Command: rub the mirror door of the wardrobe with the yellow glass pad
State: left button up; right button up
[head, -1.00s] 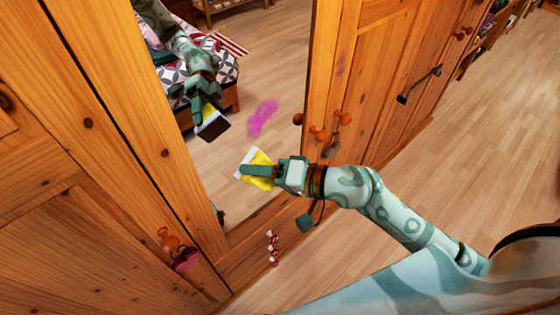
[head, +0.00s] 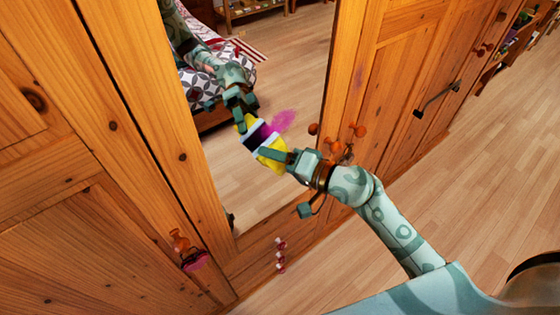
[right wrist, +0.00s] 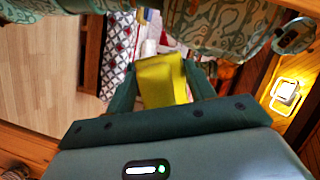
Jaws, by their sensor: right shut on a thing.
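The wardrobe's mirror door (head: 265,185) is a tall glass panel in a wooden frame, with a pink smear (head: 288,121) on it. My right gripper (head: 276,156) is shut on the yellow glass pad (head: 271,152) in front of the glass. The pad also shows between the fingers in the right wrist view (right wrist: 162,82). It is just below and left of the smear and nearly meets its own reflection, which shows a dark face. I cannot tell whether it touches the glass. My left gripper is not in view.
Orange knobs (head: 357,131) stand out on the wardrobe right of the mirror, close to my right wrist. A dark handle (head: 437,98) is farther right. Another knob with a pink item (head: 194,260) is at lower left. The wooden floor (head: 470,190) at right is clear.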

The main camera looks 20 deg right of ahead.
jog(key=shift+w+a, duration=0.3)
jog(key=shift+w, duration=0.55)
dwell(0.6)
